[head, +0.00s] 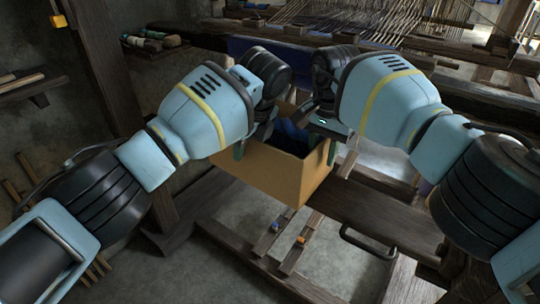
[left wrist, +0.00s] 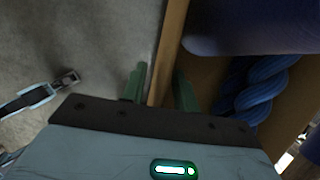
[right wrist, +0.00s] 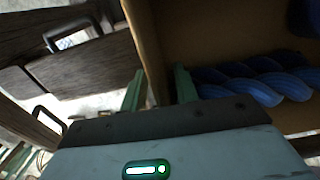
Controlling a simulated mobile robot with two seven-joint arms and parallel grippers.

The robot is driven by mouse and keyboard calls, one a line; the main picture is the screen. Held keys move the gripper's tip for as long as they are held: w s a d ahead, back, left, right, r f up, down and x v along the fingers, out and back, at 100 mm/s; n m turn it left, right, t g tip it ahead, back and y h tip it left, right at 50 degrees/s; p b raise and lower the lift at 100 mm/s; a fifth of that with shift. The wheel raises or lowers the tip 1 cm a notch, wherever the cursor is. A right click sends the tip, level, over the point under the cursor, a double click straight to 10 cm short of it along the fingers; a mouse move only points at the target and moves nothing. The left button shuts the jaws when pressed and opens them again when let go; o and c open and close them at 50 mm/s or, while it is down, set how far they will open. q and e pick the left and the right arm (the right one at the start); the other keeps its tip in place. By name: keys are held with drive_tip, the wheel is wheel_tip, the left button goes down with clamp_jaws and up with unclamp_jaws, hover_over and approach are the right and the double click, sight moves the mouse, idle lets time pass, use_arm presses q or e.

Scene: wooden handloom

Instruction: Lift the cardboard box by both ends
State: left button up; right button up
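The open cardboard box (head: 272,176) is in the middle of the head view, with dark blue contents inside. My left gripper (head: 241,148) is at its left end and my right gripper (head: 326,134) at its right end. In the left wrist view the box wall (left wrist: 172,45) runs between the green fingers (left wrist: 160,90), which close on it with little gap. In the right wrist view the other wall (right wrist: 149,40) lies likewise between the fingers (right wrist: 158,85). Blue twisted yarn (left wrist: 255,85) lies inside, also in the right wrist view (right wrist: 250,82). What supports the box is unclear.
The loom with stretched threads (head: 370,18) stands behind. A wooden bench with a black handle (head: 368,240) is at the right. Treadle bars (head: 290,258) lie below the box. A shelf with rolls (head: 152,42) is at the back left.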

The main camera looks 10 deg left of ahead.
use_arm(q)
drive_tip(key=shift+f, duration=0.15)
use_arm(e)
drive_tip(key=shift+f, duration=0.2)
use_arm(q)
clamp_jaws()
use_arm(e)
clamp_jaws()
drive_tip(key=shift+r, duration=0.1)
